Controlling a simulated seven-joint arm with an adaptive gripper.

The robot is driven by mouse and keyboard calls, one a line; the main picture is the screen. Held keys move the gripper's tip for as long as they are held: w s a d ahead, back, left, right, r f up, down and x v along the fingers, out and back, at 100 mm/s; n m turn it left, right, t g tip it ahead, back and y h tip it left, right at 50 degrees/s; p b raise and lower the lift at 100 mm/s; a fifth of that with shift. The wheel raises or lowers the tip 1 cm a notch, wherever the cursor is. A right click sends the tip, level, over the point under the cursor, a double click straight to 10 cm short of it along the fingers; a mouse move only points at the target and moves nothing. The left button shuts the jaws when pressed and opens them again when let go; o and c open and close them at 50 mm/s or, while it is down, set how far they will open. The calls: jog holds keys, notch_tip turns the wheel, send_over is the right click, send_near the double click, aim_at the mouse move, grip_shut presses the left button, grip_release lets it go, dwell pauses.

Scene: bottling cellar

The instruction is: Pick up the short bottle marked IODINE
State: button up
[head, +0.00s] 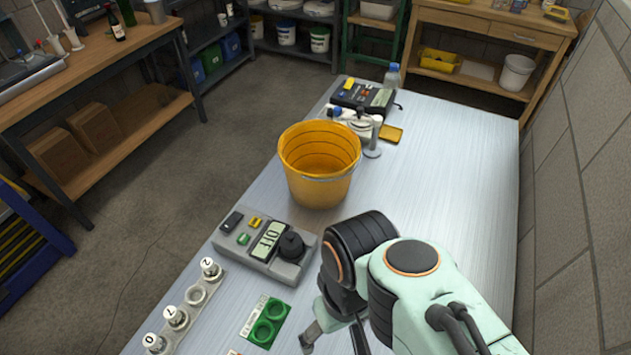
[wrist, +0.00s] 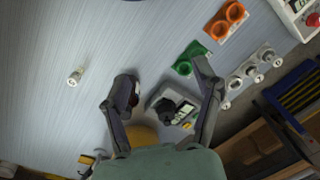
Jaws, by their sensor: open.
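I cannot read IODINE on any bottle. A small pale bottle (wrist: 75,76) is on the bare metal table at the left of the wrist view, apart from my fingers; its label is too small to read. In the head view a pale rack (head: 187,305) holds several capped bottles. A bottle with a 2 on its cap (head: 209,267) stands at its far end, next to an empty hole. My gripper (wrist: 163,72) is open and empty above the table. It also shows at the bottom of the head view (head: 333,343), partly cut off, right of the green holder (head: 265,322).
In the wrist view an orange two-hole holder (wrist: 226,20) lies past the green one. The right of the table is clear.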

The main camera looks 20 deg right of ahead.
jog(key=w+d+r+m+t, duration=0.2)
jog(key=w+m+t, duration=0.15)
jog(key=w, duration=0.65)
jog(key=w+d+f+m, duration=0.1)
jog(key=w+d+f, duration=0.1)
jog(key=w+d+f+m+g, duration=0.1)
jog(key=w+d+f, duration=0.1)
jog(key=w, duration=0.1)
jog(key=w+d+f+m+g+h, duration=0.1)
jog(key=w+d+f, duration=0.1)
jog(key=w+d, duration=0.1)
jog(key=shift+f+m, duration=0.25)
jog(key=shift+g, duration=0.65)
jog(key=f, duration=0.2)
jog(key=s+d+f, duration=0.1)
jog(key=shift+d+f, duration=0.1)
jog(key=shift+f, duration=0.25)
notch_tip(320, 180, down, 6)
jog(key=shift+r, duration=0.1)
grip_shut()
